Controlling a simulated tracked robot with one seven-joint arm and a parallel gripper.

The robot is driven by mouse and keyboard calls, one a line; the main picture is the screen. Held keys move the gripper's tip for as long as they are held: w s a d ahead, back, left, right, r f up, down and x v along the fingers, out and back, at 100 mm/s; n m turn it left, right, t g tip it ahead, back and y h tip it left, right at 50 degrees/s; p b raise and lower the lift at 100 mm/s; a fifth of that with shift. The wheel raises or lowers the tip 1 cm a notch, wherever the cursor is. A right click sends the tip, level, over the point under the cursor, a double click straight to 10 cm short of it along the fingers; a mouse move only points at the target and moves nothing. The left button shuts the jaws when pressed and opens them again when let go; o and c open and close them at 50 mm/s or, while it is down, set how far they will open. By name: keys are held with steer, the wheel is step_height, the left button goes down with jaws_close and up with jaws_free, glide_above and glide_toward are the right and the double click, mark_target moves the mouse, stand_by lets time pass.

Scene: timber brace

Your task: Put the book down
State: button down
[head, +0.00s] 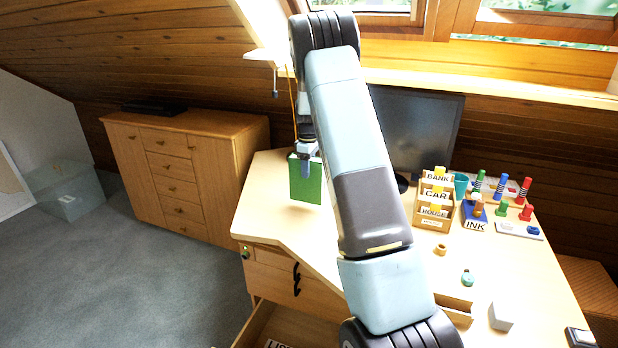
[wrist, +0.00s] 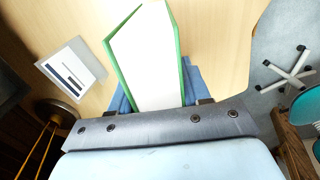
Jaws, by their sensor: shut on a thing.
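A green book (head: 305,182) hangs upright in my gripper (head: 306,152) over the left part of the wooden desk (head: 270,205). In the wrist view the book (wrist: 148,60) shows its white page edges between green covers, with blue gripper fingers (wrist: 158,92) on both sides. My gripper is shut on the book. Whether the book's lower edge touches the desk top is hard to tell; it appears to be a little above it.
A monitor (head: 415,125) stands behind my arm. A labelled card box (head: 433,200), an ink pad (head: 474,215) and several stamps stand at the right. A white card (wrist: 70,70) lies near the book. An open drawer (head: 275,325) sticks out in front.

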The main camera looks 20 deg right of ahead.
mark_target(312, 189)
steer(key=f, duration=0.2)
steer(key=w+f, duration=0.1)
steer(key=f, duration=0.1)
steer(key=shift+f, duration=0.1)
steer(key=c, duration=0.5)
jaws_free()
